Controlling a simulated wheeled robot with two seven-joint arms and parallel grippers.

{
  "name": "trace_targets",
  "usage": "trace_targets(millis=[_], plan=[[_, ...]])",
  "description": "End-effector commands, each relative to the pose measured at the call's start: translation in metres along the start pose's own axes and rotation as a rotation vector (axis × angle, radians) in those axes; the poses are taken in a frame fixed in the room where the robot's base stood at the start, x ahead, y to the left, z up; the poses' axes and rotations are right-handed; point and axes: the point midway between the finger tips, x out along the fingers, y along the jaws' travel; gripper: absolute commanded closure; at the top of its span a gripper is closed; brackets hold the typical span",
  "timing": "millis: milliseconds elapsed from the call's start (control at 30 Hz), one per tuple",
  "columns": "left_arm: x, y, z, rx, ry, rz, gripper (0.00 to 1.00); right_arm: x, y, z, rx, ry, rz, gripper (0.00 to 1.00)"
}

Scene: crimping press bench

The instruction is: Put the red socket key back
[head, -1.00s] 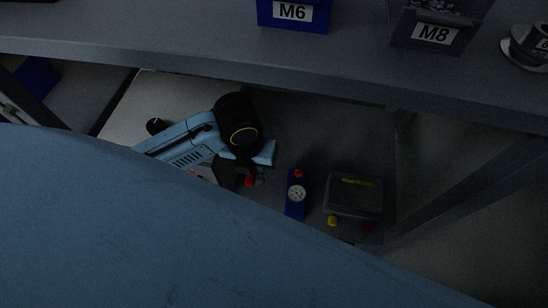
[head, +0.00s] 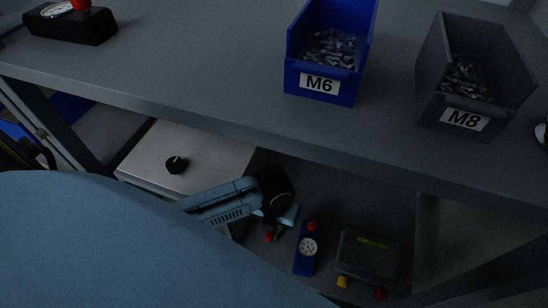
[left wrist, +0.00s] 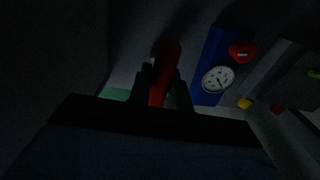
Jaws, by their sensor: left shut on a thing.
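The red socket key (left wrist: 165,78) stands between the two dark fingers of my left gripper (left wrist: 162,90) in the left wrist view. The fingers are shut on it. Its lower end is hidden behind the gripper. In the head view my left gripper (head: 280,222) is under the bench top, at the lower shelf, with a small red part of the key (head: 269,237) showing below it. It is left of a blue block with a dial gauge (head: 305,248). Whether the key touches the shelf cannot be told. My right gripper is not in view.
A grey box with yellow and red knobs (head: 368,256) stands right of the gauge. A pale box with a black knob (head: 175,163) is left. Above, the bench top (head: 200,60) carries the blue M6 bin (head: 320,82) and grey M8 bin (head: 463,117). The wrist view is dark.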

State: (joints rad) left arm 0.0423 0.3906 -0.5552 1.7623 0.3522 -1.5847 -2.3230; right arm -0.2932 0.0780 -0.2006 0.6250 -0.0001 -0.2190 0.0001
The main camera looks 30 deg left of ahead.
Motion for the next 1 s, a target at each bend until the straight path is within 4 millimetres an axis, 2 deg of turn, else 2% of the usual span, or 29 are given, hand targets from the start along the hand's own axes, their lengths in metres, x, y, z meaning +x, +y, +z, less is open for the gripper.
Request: trace_targets(millis=[233, 267, 400, 767, 867, 1000], plan=[[0.0, 0.0, 0.001, 0.0, -0.001, 0.0, 1.0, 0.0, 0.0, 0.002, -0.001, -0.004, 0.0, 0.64], [0.0, 0.0, 0.0, 0.0, -0.001, 0.0, 0.76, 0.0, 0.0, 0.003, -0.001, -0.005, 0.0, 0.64], [0.0, 0.0, 0.0, 0.0, 0.0, 0.0, 0.58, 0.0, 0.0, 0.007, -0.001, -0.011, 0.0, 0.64], [-0.004, 0.0, 0.001, 0.0, -0.002, -0.001, 0.58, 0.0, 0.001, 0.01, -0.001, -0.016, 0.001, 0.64], [-0.015, 0.0, 0.002, 0.001, -0.004, -0.001, 0.58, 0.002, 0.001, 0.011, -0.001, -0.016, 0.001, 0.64], [-0.044, 0.001, 0.002, 0.002, -0.007, 0.0, 0.58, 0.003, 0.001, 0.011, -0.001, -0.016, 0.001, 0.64]])
